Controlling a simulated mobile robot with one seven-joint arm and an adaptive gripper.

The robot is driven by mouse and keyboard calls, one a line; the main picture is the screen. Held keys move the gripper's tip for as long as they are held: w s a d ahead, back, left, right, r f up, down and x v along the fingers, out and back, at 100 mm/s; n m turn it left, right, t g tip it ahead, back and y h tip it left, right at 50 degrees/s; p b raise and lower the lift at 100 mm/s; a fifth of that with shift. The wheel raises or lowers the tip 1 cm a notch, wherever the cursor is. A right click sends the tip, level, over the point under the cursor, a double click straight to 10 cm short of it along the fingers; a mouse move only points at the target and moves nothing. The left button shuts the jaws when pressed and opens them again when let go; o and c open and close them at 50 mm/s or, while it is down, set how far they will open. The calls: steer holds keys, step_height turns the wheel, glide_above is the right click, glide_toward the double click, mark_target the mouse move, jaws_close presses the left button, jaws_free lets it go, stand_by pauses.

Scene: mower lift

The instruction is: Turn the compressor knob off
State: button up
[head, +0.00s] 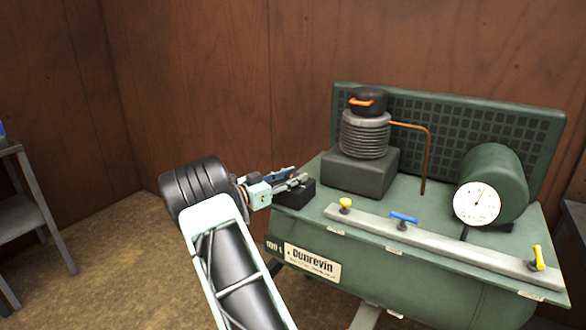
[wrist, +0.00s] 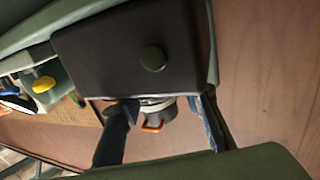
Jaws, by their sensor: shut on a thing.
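The green compressor (head: 370,275) stands at the right in the head view. A small black box (head: 297,195) sits at its left end, and the box fills the upper middle of the wrist view (wrist: 100,55). A round dark disc (wrist: 152,58) shows on the box's face. My gripper (head: 297,180) is at the box, its fingers reaching over it from the left. In the wrist view my gripper's (wrist: 168,102) fingers stand apart at the box's edge. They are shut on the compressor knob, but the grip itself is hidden.
The pump (head: 366,135) with an orange handle and a copper pipe rises right of the box. A gauge (head: 477,203) and a rail (head: 440,243) with yellow and blue valve handles are farther right. A wooden wall is behind. A grey stand (head: 20,212) is at far left, with open floor between.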

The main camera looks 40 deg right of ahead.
steer(key=shift+m+g+p, duration=0.3)
steer(key=shift+m+g, duration=0.8)
steer(key=shift+g, duration=0.7)
steer(key=shift+d+r+m+g, duration=0.1)
steer(key=shift+m+g, duration=0.3)
steer(key=shift+g, duration=0.2)
steer(key=o, duration=1.2)
steer(key=shift+c, duration=0.2)
steer(key=v, duration=1.2)
steer(key=shift+r, duration=0.15)
